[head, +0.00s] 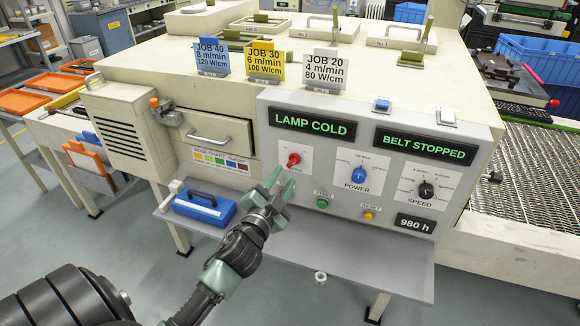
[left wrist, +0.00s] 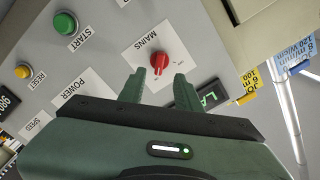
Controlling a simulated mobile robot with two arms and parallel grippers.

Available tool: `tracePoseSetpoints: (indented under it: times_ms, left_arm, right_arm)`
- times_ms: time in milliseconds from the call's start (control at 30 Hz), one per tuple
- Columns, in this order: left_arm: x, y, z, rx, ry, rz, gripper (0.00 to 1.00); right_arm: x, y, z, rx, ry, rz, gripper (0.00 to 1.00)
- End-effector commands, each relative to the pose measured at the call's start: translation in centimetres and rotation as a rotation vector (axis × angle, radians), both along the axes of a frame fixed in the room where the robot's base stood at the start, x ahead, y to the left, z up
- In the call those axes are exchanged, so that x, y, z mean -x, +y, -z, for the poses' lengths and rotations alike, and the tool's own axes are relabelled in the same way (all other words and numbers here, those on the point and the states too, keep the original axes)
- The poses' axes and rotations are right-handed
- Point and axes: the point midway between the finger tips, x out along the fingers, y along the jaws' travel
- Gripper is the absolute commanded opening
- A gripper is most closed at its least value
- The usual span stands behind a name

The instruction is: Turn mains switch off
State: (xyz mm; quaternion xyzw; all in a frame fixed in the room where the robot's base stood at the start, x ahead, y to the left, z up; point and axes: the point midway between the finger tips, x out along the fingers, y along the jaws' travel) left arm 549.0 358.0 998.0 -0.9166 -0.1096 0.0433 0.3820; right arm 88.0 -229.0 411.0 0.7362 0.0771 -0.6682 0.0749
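The red mains switch (head: 293,159) is a rotary knob on a white plate at the left of the grey control panel. It also shows in the left wrist view (left wrist: 159,60), beside the printed word MAINS. The small position marks on its plate are too small to read. My left gripper (head: 281,183) is just below and in front of the switch, with its fingers pointing toward it. In the left wrist view its two fingers (left wrist: 156,86) are apart with nothing between them, and the switch lies just beyond the tips. My right gripper is not in view.
The panel (head: 275,110) shows LAMP COLD and BELT STOPPED. A green start button (head: 322,203), blue power knob (head: 359,175), yellow reset button (head: 369,215) and black speed knob (head: 426,190) are nearby. A blue box (head: 204,206) sits on the shelf (head: 350,255) below.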

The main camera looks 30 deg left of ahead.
Motion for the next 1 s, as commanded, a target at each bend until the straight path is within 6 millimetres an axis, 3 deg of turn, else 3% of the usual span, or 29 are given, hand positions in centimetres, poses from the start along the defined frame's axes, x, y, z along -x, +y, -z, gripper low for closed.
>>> tracePoseSetpoints:
  times_ms: [300,700,833,1000]
  left_arm:
    - [-4.7,1.1,-0.1,0.001,0.000,0.001,0.34]
    - [-5.6,1.3,0.1,0.003,0.002,0.000,0.34]
    - [-5.5,1.3,0.1,0.003,0.002,0.000,0.00]
    - [-5.5,1.3,0.1,0.004,0.003,0.001,0.00]
  right_arm:
    - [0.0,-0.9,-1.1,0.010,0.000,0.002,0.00]
    - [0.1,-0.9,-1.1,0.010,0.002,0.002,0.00]
    - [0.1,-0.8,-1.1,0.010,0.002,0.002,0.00]
    - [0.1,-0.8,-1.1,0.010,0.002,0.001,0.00]
